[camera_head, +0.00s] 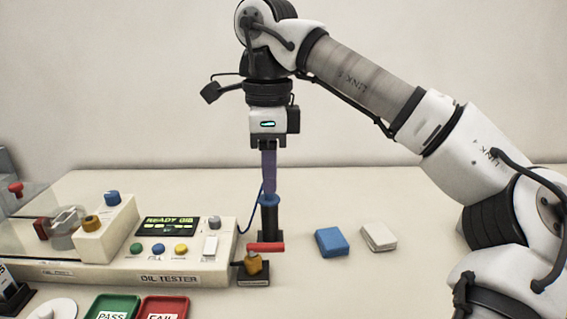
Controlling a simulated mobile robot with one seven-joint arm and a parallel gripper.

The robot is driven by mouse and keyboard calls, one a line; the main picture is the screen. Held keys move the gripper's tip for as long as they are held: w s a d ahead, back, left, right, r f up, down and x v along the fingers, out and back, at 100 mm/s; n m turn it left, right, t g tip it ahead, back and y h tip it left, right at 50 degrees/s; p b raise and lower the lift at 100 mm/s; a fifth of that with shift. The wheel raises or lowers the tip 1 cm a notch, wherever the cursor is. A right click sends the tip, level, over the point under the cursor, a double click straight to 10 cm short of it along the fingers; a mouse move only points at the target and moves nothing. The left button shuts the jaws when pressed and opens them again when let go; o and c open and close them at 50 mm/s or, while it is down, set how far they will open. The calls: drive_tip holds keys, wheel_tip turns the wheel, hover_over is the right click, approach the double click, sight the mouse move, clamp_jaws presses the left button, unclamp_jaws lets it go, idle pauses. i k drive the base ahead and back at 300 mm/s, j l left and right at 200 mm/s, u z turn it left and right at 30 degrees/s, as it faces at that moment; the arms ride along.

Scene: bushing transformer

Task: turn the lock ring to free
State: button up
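My gripper (268,146) points straight down over the middle of the table. A purple tapered piece (268,172) runs from between its dark fingertips down to a blue collar (268,201). The collar sits on an upright black post (270,222). I cannot tell whether the fingers press on the purple piece. No part is labelled as the lock ring, so I cannot tell which it is; the blue collar is one ring-like part, and a brass-coloured round part (92,224) on the oil tester (185,268) is another.
A brass valve with a red handle (266,247) stands just in front of the post. A blue cable (250,215) runs beside it. A blue block (332,242) and a white block (378,237) lie to the right. Green (94,308) and red (150,300) trays are front left.

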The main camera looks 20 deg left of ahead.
sight(90, 223)
drive_tip(key=k, duration=1)
